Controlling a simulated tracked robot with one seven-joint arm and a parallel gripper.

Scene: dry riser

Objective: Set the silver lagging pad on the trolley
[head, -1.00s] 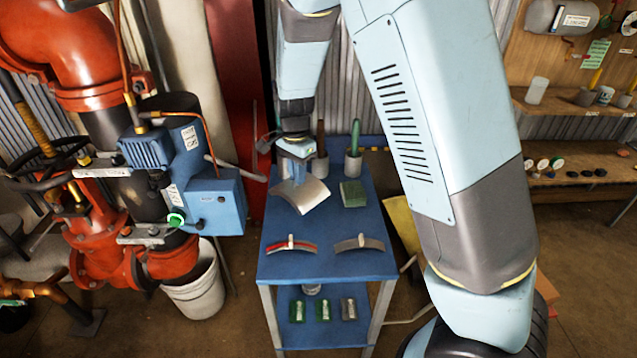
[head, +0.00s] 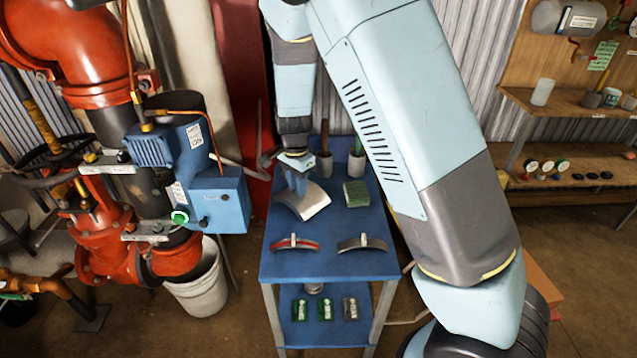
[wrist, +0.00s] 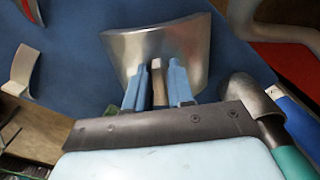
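The silver lagging pad (head: 313,205), a curved metal shell with a small tan tab, is at the left of the blue trolley's top (head: 330,265). It is at or just above that surface; contact is hard to tell. My gripper (head: 297,185) points down over it. In the wrist view the pad (wrist: 190,50) lies beyond my two blue fingers (wrist: 158,75), which stand on either side of the tab and appear shut on it. The pad's near underside is hidden.
A green pad (head: 356,193) lies right of the silver one. Red (head: 295,244) and grey (head: 362,243) curved pieces lie in front. Two pots with handled tools (head: 324,166) stand behind. A blue pump box and red pipes (head: 100,265) rise at left, beside a white bucket (head: 198,285).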

